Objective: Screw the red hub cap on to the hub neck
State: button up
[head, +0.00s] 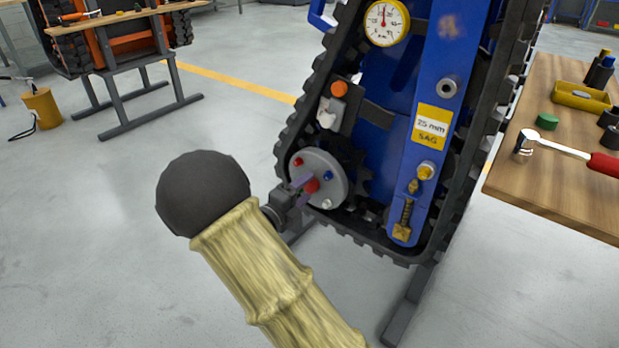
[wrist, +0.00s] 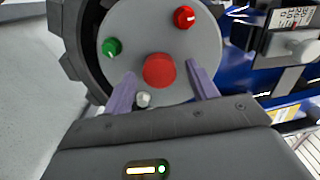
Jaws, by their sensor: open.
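The red hub cap (wrist: 159,70) sits at the middle of the round grey hub plate (wrist: 205,45) in the wrist view. In the head view the cap (head: 312,185) shows partly behind my fingers, on the hub plate (head: 335,172) low on the blue carrier. My gripper (wrist: 162,69) is open, with one purple finger on each side of the cap. A gap shows between the cap and the fingers in the wrist view. In the head view my gripper (head: 303,190) is in front of the plate. The hub neck is hidden, so I cannot tell how the cap sits on it.
The black track (head: 290,125) runs close beside the plate. A wooden bench (head: 545,185) with a hammer (head: 560,147) is at right.

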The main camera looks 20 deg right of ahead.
jog(key=n+p, duration=0.1)
jog(key=p, duration=0.1)
jog(key=shift+r+n+p, duration=0.25)
jog(key=shift+n+p, duration=0.05)
jog(key=shift+n, duration=0.1)
jog(key=n+p, duration=0.7)
jog(key=shift+f+n, duration=0.3)
jog(key=shift+n, duration=0.1)
jog(key=shift+p, duration=0.35)
